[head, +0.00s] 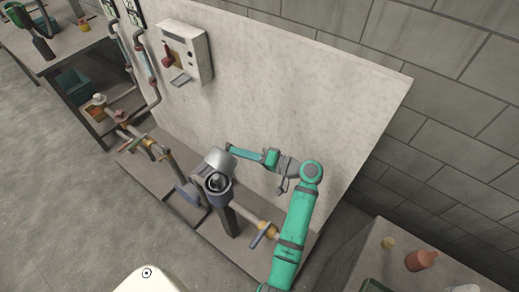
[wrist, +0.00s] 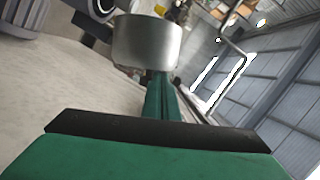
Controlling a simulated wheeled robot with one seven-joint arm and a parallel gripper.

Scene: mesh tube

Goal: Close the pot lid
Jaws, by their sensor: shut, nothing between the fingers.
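The pot (head: 216,184) stands on a dark post among the pipework, with its dark opening showing. Its silver lid (head: 219,160) is tilted up, open, at the pot's back side. In the wrist view the lid (wrist: 148,42) is a rounded metal cap just beyond the fingers. My gripper (head: 232,149) reaches in from the right, its tip close behind the lid's upper edge. My gripper (wrist: 162,95) is shut with nothing held. I cannot tell whether it touches the lid.
A pale upright panel (head: 300,85) stands close behind the pot and my arm. Pipes with a yellow fitting (head: 150,148) run left of the pot, and a blue-handled valve (head: 262,234) is at right. A table (head: 385,250) with bottles is at lower right.

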